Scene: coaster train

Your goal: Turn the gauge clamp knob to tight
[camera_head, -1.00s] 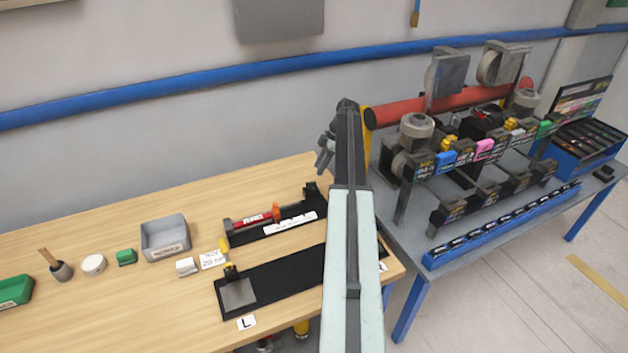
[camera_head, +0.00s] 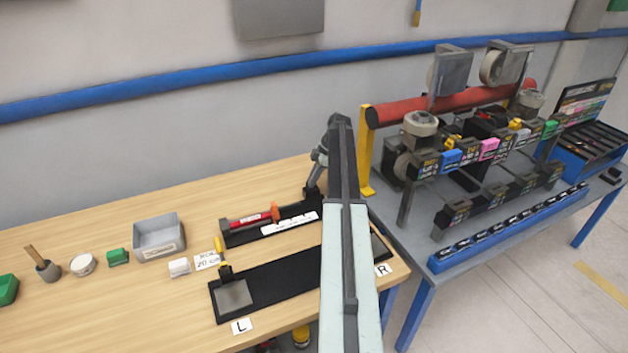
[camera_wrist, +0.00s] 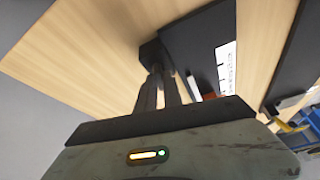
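The gauge is a black board (camera_head: 240,238) on the wooden bench, with a red bar (camera_head: 250,220), an orange slider (camera_head: 275,211) and a white scale strip (camera_head: 290,224). In the wrist view the board (camera_wrist: 188,45) has a dark block (camera_wrist: 152,52) at its end, probably the clamp knob. My gripper (camera_head: 313,188) points down at the gauge's right end. In the wrist view its fingers (camera_wrist: 158,72) are close together and reach the block; contact is unclear. The fingertips overlap the dark block, so whether they grip it, and which way any knob points, is hidden.
A second black board (camera_head: 270,283) lies in front, between L (camera_head: 241,326) and R cards. A yellow-handled tool (camera_head: 219,245), a white block (camera_head: 179,267) and a grey bin (camera_head: 159,239) are left. A grey table (camera_head: 405,235) with machines stands right.

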